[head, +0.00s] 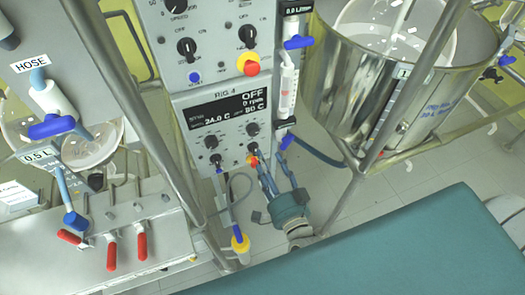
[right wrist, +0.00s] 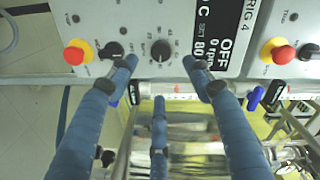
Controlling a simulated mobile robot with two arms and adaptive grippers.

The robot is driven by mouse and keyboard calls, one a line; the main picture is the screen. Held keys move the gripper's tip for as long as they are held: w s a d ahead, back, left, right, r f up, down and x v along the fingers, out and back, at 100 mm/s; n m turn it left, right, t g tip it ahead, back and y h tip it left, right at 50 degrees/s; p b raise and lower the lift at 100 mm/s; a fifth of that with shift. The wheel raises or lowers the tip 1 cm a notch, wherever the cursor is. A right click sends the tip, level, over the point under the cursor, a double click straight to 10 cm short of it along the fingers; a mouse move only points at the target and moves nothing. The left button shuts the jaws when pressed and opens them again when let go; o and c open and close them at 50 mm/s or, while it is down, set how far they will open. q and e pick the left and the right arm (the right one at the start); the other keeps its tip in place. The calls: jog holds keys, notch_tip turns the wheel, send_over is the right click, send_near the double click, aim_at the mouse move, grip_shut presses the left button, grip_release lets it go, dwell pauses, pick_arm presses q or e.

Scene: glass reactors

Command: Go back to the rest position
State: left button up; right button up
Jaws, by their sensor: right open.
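My right gripper (head: 272,164) is in front of the lower part of the RIG 4 control panel (head: 180,103), close to its right knob (head: 252,129). In the right wrist view its blue fingers (right wrist: 159,62) are spread apart with nothing between them. A black knob (right wrist: 161,50) shows beyond the gap between the fingertips; I cannot tell whether a fingertip touches the panel. The display (head: 228,108) reads OFF, 0 rpm and 80 C. My left gripper is not in view.
A steel vessel (head: 345,85) stands in a tubular frame (head: 350,200) at the right. A red emergency button (head: 251,68) sits above the display. Red-handled valves (head: 112,256) and a blue-handled hose valve (head: 50,127) are at the left. A teal surface (head: 400,250) fills the lower right.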

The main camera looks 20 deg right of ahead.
jog(key=shift+s+r, duration=0.1)
jog(key=shift+s, duration=0.35)
jog(key=s+f+n+g+y, duration=0.1)
jog(key=s+f+n+g, duration=0.3)
jog(key=f, duration=0.6)
jog(key=s+a+f+n+g, duration=0.15)
jog(key=s+f, duration=0.35)
jog(key=f, duration=0.5)
jog(key=s+f+n+g+y, duration=0.1)
jog(key=s+f+n+g, duration=0.3)
jog(key=f, duration=0.7)
jog(key=s+d+f+n+g, duration=0.1)
jog(key=s+f, duration=0.3)
jog(key=s, duration=0.4)
jog(key=s+d+f+n+g+h, duration=0.1)
jog(key=s+d+f+n+g, duration=0.1)
jog(key=s, duration=0.7)
jog(key=s+d+f+n+g+h, duration=0.1)
jog(key=s+d+f+g, duration=0.3)
jog(key=s+f, duration=0.4)
jog(key=shift+s+d+f+n, duration=0.2)
jog(key=shift+d+n, duration=0.35)
jog(key=shift+n, duration=0.1)
